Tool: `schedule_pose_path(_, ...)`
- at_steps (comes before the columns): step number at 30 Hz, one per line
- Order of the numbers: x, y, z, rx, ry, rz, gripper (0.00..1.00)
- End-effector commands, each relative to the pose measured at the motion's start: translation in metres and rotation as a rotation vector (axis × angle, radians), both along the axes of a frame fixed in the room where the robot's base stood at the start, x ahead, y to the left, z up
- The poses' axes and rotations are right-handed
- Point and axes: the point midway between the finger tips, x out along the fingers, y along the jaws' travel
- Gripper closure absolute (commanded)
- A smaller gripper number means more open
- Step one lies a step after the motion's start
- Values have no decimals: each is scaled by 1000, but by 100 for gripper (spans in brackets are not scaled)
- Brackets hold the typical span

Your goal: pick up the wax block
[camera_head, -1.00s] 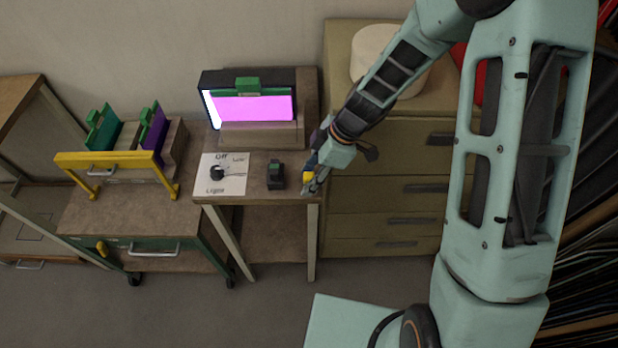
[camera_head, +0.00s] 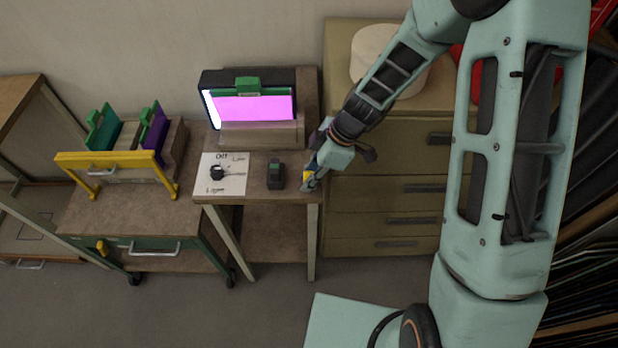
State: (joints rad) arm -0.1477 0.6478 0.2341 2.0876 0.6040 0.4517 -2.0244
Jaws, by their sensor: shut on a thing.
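My gripper (camera_head: 308,183) is at the right end of the small middle table, just over or at its right edge. It is shut on a small yellow piece, the wax block (camera_head: 307,176), which shows only in part between the fingers. The fingers and wrist hide the rest of it. At this size I cannot tell whether the block touches the tabletop.
A dark device with a green top (camera_head: 276,175) stands left of my gripper. A white card with a dial (camera_head: 221,174) lies further left. A lit magenta panel (camera_head: 252,107) stands behind. A drawer cabinet (camera_head: 385,205) is close on the right.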

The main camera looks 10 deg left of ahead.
Motion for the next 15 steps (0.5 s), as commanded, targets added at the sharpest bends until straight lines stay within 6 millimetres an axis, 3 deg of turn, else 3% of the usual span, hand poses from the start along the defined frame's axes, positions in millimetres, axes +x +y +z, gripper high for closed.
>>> schedule_pose_path(5,0,0,12,1,-2,0,100)
schedule_pose_path(10,-1,0,38,1,-3,1,100)
schedule_pose_path(15,-26,-8,68,0,-5,-2,100)
